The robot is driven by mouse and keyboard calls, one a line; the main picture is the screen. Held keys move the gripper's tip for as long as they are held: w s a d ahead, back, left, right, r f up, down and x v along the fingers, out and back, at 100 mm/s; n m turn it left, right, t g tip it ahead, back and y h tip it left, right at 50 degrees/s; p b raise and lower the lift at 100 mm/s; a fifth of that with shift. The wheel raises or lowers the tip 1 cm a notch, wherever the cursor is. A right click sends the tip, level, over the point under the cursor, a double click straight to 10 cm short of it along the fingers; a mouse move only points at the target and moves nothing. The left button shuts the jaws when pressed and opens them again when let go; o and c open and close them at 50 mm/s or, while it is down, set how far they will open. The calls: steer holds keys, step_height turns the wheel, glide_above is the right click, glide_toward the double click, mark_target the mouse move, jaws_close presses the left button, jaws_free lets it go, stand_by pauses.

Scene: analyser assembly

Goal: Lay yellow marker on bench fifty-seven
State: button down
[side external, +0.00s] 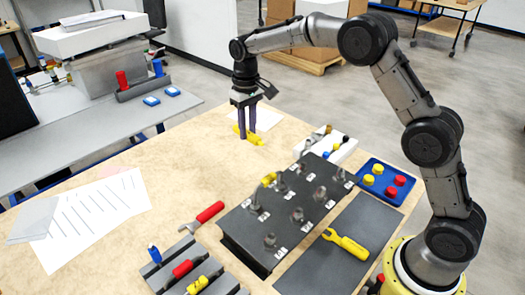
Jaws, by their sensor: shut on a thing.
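My gripper (246,136) points down at the far part of the tan wooden bench (185,160). Its dark fingers are shut on a yellow piece, which I take to be the yellow marker (256,140). The marker is at the bench surface; I cannot tell whether it touches it. The fingers hide part of it. No bench number is readable here, so I cannot tell which bench is fifty-seven. A grey bench (60,152) stands at the left, apart from the tan one.
A white sheet (268,118) lies behind my gripper. A black fixture board (285,215) with metal posts and a blue tray (385,182) are at the right. A red-handled tool (208,214), a yellow wrench (346,243) and papers (90,215) lie nearer. The bench's middle left is clear.

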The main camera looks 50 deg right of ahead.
steer(key=shift+w+m, duration=0.4)
steer(key=w+d+f+m, duration=0.4)
steer(key=d+f+m, duration=0.1)
steer(key=d, duration=0.4)
steer(key=m, duration=0.3)
glide_above(282, 152)
step_height(282, 152, down, 6)
steer(key=shift+f, duration=3)
steer(key=shift+f, duration=0.4)
steer(key=c, duration=0.6)
jaws_free()
step_height(282, 152, up, 14)
